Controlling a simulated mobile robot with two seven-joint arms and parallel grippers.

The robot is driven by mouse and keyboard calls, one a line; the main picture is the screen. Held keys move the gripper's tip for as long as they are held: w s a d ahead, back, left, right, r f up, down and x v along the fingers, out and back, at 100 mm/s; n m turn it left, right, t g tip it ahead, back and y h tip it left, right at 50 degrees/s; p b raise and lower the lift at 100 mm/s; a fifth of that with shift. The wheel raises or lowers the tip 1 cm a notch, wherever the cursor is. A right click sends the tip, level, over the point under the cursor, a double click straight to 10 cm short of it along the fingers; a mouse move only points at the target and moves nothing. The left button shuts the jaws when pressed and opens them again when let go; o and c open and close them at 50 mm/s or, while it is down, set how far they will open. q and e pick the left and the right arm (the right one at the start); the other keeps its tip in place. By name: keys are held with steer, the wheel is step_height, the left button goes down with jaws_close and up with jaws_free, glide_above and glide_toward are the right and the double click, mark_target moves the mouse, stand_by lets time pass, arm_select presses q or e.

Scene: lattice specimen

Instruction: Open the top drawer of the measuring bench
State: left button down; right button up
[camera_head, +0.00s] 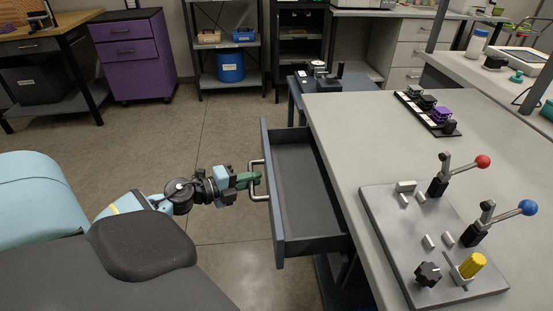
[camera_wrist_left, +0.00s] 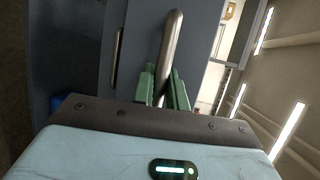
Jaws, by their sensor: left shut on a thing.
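The measuring bench (camera_head: 360,135) has a light grey top and stands at the right in the head view. Its top drawer (camera_head: 305,190) is pulled out to the left and shows a dark, empty inside. The drawer's silver bar handle (camera_head: 257,189) sits on the blue-grey front. My left gripper (camera_head: 252,178) is at this handle, with its green fingers shut on it. In the left wrist view the handle (camera_wrist_left: 171,50) rises between the green fingers (camera_wrist_left: 163,92). My right gripper is not in view.
On the bench top lie a grey plate (camera_head: 400,240) with red and blue levers and knobs, and a black strip (camera_head: 425,112) with small blocks. A purple cabinet (camera_head: 135,65) and a shelf (camera_head: 228,50) stand at the back.

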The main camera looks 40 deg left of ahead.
arm_select(q)
steer(key=s+a, duration=0.9)
steer(key=s, duration=0.2)
steer(key=shift+s+a, duration=0.15)
steer(key=shift+a, duration=0.25)
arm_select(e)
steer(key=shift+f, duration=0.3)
arm_select(q)
steer(key=c, duration=1.4)
jaws_free()
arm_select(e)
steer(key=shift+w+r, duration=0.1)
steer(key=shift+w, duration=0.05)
arm_select(q)
steer(key=v, duration=0.8)
steer(key=shift+r, duration=0.1)
